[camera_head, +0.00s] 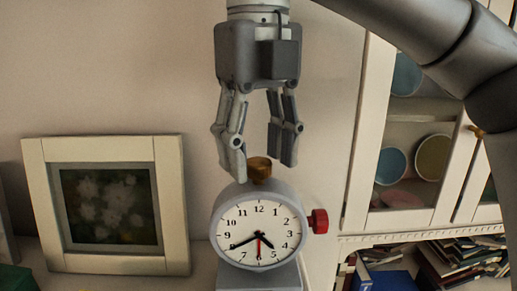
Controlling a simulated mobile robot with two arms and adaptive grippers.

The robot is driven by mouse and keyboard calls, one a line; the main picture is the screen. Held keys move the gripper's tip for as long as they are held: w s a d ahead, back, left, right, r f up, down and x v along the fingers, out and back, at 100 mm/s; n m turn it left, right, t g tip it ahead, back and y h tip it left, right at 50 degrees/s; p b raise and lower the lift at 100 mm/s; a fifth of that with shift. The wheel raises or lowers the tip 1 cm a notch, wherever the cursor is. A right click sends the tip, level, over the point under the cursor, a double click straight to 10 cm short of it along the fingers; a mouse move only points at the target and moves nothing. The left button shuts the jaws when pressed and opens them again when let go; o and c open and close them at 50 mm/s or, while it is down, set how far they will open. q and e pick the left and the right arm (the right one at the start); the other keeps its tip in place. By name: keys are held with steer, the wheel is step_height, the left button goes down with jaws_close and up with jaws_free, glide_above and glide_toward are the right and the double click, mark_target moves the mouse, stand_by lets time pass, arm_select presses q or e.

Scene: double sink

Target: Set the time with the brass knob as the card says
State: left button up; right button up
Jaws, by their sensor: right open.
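A grey round clock (233,215) with a white face stands upright on a grey base in the lower middle. Its longer black hand points near 8, its shorter black hand between 4 and 5, and a thin red hand near 6. The brass knob (260,169) sits on top of the clock. A red knob (319,221) sticks out of its right side. My right gripper (265,162) points down, open, with its fingertips on either side of the brass knob; I cannot tell whether they touch it. No card shows. My left gripper is out of view.
A framed flower picture (173,200) leans against the wall at left. A white cabinet (357,140) with glass doors and dishes stands at right, above several books (452,262). Bare wall lies between picture and clock.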

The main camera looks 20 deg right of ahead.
steer(key=shift+f, duration=0.25)
steer(key=c, duration=1.1)
steer(key=shift+o, duration=0.2)
